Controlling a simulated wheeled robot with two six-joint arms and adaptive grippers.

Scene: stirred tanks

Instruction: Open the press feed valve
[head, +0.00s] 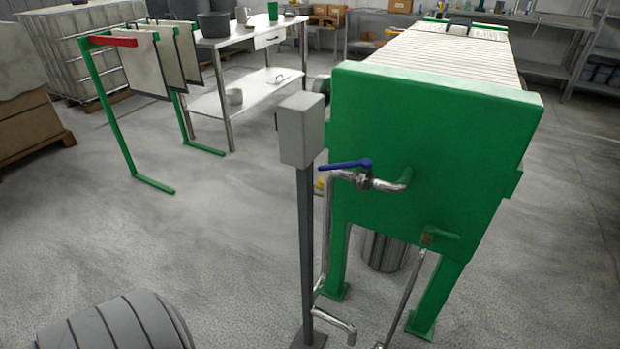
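The green filter press (430,150) stands at the right with its end plate facing me. A steel feed pipe (328,225) rises in front of it, bends, and runs into the plate through a valve (365,182). The valve's blue lever (345,165) sits on top and points left in the picture. It looks roughly in line with the short horizontal pipe run, but I cannot tell its exact angle. Neither of my grippers is in view, and nothing touches the lever.
A grey box on a post (302,130) stands just left of the valve. A lower outlet fitting (430,238) has a pipe slanting down. A grey ribbed object (115,325) fills the bottom left. A green rack with cloths (155,65) and a white table (250,40) stand behind. The left-centre floor is clear.

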